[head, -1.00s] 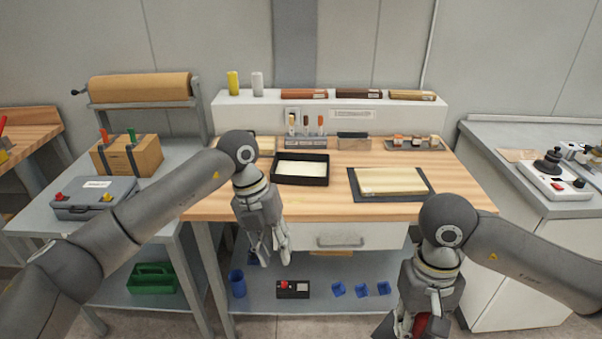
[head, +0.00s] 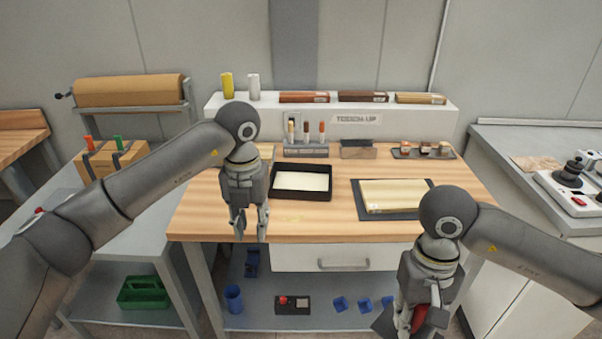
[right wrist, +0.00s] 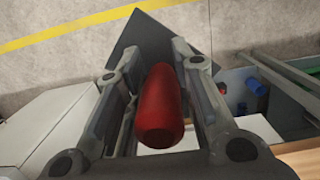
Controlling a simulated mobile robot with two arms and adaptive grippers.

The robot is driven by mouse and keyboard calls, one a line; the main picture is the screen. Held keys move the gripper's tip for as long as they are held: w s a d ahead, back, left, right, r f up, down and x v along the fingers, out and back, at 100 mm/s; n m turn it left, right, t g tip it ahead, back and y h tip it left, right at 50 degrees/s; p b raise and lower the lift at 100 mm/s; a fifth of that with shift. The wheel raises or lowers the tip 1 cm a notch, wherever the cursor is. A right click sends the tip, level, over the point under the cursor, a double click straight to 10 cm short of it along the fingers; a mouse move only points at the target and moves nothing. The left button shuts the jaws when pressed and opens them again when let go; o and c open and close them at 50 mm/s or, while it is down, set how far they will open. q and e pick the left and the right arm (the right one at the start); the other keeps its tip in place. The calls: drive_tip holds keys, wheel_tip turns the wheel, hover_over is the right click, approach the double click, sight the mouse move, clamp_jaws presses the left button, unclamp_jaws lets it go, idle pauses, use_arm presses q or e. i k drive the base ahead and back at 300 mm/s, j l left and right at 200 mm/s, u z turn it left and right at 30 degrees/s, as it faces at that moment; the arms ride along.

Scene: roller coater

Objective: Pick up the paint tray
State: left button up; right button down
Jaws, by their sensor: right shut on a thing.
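The paint tray (head: 300,196) is a black rectangular tray with a pale cream layer inside. It lies on the wooden bench, left of the bench's middle. My left gripper (head: 250,234) hangs fingers down over the bench's front left edge, in front and to the left of the tray, apart from it. Its fingers are spread with nothing between them. My right gripper (head: 418,325) is low in front of the bench, shut on a red handle (right wrist: 160,108). A dark flat plate (right wrist: 155,50) extends beyond this handle in the right wrist view.
A pale panel on a dark mat (head: 372,212) lies right of the tray. Behind stand a tool rack (head: 306,150), a sample holder (head: 424,153) and a white shelf (head: 330,112). Bare wood (head: 310,228) lies in front of the tray. A drawer handle (head: 343,264) juts out below.

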sight(295, 181)
drive_tip(key=i, duration=1.1)
